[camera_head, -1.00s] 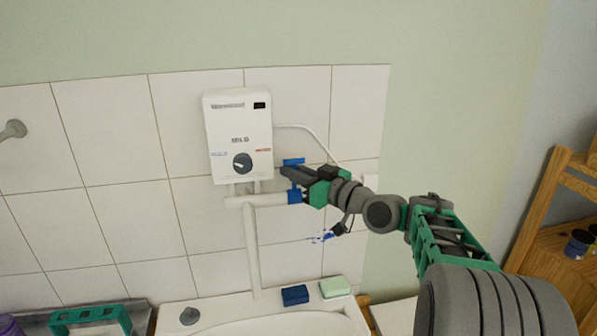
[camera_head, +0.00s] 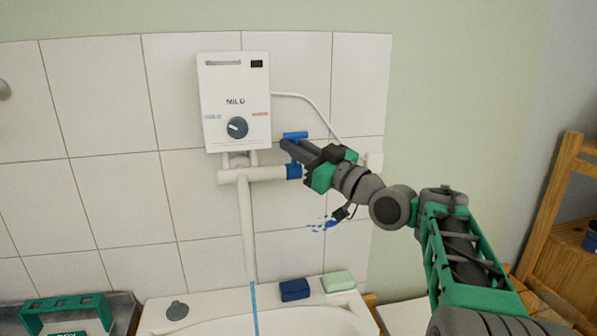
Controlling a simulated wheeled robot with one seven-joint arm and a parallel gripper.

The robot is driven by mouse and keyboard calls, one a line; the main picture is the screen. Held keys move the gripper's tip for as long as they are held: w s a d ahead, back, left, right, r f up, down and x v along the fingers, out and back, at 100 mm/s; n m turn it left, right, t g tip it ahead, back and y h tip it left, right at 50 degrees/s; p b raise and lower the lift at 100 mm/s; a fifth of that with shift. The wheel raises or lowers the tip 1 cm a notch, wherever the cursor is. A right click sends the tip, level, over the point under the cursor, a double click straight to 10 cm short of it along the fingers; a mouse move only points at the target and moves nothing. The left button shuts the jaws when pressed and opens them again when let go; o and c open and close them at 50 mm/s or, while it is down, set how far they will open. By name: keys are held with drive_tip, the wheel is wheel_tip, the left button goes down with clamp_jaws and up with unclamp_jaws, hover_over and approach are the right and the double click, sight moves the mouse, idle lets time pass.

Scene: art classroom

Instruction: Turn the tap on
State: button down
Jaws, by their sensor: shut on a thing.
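The tap has a blue handle (camera_head: 296,135) and a blue valve body (camera_head: 293,171) at the right end of a white pipe (camera_head: 262,174), below a white water heater box (camera_head: 234,100). My gripper (camera_head: 288,147) reaches in from the right and is shut on the tap handle; its dark fingers hide part of the handle and stem. A white spout pipe (camera_head: 246,230) hangs down from the pipe. A thin blue stream of water (camera_head: 255,308) runs from its lower end into the white basin (camera_head: 285,327).
A dark blue sponge (camera_head: 294,289) and a pale green soap bar (camera_head: 338,281) lie on the basin's back rim, with a grey plug (camera_head: 177,310) at left. A green rack (camera_head: 66,312) stands further left. Wooden shelves (camera_head: 560,220) stand at right.

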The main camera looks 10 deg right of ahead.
drive_tip(key=shift+s+b, duration=0.15)
drive_tip(key=shift+b, duration=0.3)
drive_tip(key=c, duration=1.5)
unclamp_jaws()
drive_tip(key=b+v, duration=0.1)
drive_tip(key=v, duration=0.7)
drive_tip(key=shift+b, duration=0.4)
drive_tip(key=shift+a+f, duration=0.1)
drive_tip(key=shift+f, duration=0.05)
